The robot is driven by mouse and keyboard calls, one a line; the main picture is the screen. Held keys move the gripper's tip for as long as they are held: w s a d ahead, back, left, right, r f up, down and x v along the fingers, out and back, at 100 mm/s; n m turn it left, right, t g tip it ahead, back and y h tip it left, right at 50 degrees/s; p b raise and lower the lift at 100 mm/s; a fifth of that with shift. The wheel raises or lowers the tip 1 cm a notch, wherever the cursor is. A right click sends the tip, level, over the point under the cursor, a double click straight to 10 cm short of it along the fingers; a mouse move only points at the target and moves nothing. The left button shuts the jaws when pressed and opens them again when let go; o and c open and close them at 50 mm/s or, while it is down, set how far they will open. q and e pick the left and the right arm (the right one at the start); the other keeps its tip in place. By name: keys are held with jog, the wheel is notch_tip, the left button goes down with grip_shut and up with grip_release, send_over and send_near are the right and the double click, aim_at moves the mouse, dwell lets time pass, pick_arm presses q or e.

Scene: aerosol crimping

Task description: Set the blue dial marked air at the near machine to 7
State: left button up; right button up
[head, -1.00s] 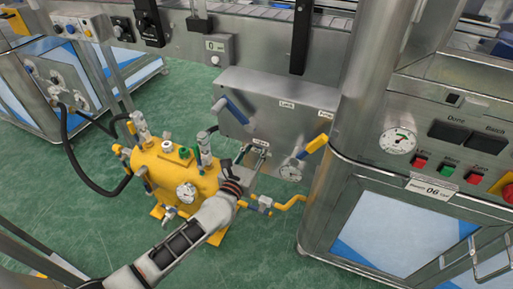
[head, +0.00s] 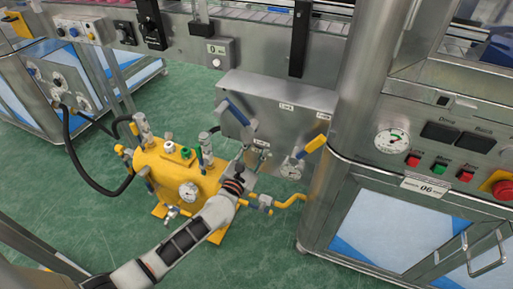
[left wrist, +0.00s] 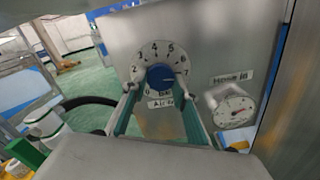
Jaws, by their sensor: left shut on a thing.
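The blue dial (left wrist: 160,77) sits on the grey panel at the near machine, inside a white ring numbered up to 7. A partly covered label below it seems to read Air. A faint pale mark on the dial seems to point right, toward the 7 side; I cannot read it exactly. My left gripper (left wrist: 160,98) has its teal fingers on both sides of the dial and is shut on it. In the head view my left gripper (head: 254,147) is at the panel's lower left and hides the dial. My right gripper is not in view.
A pressure gauge (left wrist: 235,111) is right of the dial. A yellow tank (head: 170,180) with fittings stands beside my left arm. Green floor is open in front.

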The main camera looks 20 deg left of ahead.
pick_arm(q)
jog(key=o, duration=1.1)
jog(key=s, duration=1.2)
jog(key=shift+a, duration=0.2)
